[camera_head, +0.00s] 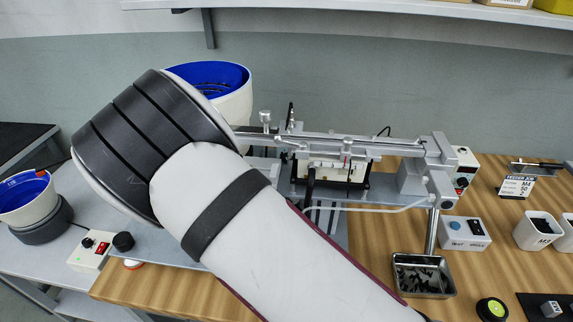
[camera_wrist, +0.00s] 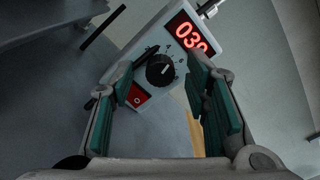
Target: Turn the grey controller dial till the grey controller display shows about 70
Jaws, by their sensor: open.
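In the wrist view the grey controller (camera_wrist: 150,45) is a pale box with a black dial (camera_wrist: 160,69), a red rocker switch (camera_wrist: 137,95) and a display (camera_wrist: 192,38) with red digits. The display seems to read 030; its last digit is partly covered by a finger. The dial has a white pointer mark and printed marks around it. My gripper (camera_wrist: 161,77) is open, its teal-padded fingers on either side of the dial with a gap to each. Whether the fingertips are level with the dial is unclear. In the head view my arm hides my gripper.
A blue-lined bowl (camera_head: 235,92) and a parts tray (camera_head: 422,276) are nearby.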

